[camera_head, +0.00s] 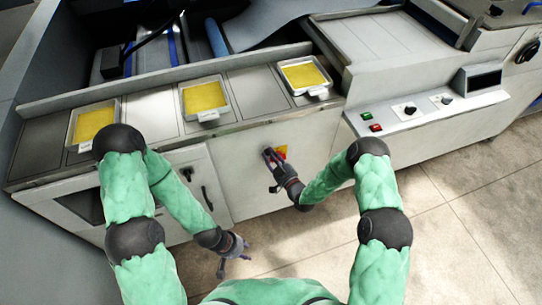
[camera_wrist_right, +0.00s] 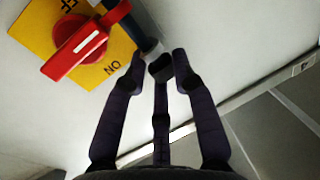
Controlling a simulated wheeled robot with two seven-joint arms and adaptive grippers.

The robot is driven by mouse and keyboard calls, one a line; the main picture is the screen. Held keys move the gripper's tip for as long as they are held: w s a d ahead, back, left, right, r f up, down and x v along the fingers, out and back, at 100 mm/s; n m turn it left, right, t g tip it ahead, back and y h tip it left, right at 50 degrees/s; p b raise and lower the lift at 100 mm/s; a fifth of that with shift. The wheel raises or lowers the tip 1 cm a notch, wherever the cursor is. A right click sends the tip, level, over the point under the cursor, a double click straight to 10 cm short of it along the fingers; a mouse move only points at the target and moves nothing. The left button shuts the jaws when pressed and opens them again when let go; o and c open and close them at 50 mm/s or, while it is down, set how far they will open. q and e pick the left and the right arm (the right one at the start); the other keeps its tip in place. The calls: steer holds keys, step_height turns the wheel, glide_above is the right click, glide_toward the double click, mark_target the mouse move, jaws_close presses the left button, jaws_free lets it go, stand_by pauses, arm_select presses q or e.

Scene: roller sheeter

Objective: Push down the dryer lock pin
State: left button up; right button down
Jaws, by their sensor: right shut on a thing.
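A red rotary switch (camera_wrist_right: 85,45) on a yellow plate (camera_wrist_right: 40,32) is mounted on the pale machine front. A dark blue rod with a grey end, which looks like the lock pin (camera_wrist_right: 150,46), stands beside the plate, partly out of frame at the top. My right gripper (camera_wrist_right: 158,62) has its three dark fingertips closed in around the grey end of this pin. My left gripper (camera_head: 236,255) hangs low over the floor, open and empty.
Trays with yellow contents (camera_head: 204,97) sit on the machine's ledge above. A control box with a green and a red button (camera_head: 371,120) is to the right. A cabinet door with a black handle (camera_head: 206,197) is left of my right gripper. The floor (camera_head: 330,240) is clear.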

steer(key=shift+s+a+f, duration=0.15)
steer(key=shift+s+f, duration=0.1)
steer(key=shift+f, duration=0.35)
steer(key=c, duration=1.1)
jaws_free()
steer(key=shift+f, duration=0.15)
steer(key=shift+o, duration=0.2)
steer(key=v, duration=1.2)
steer(key=shift+w, duration=0.1)
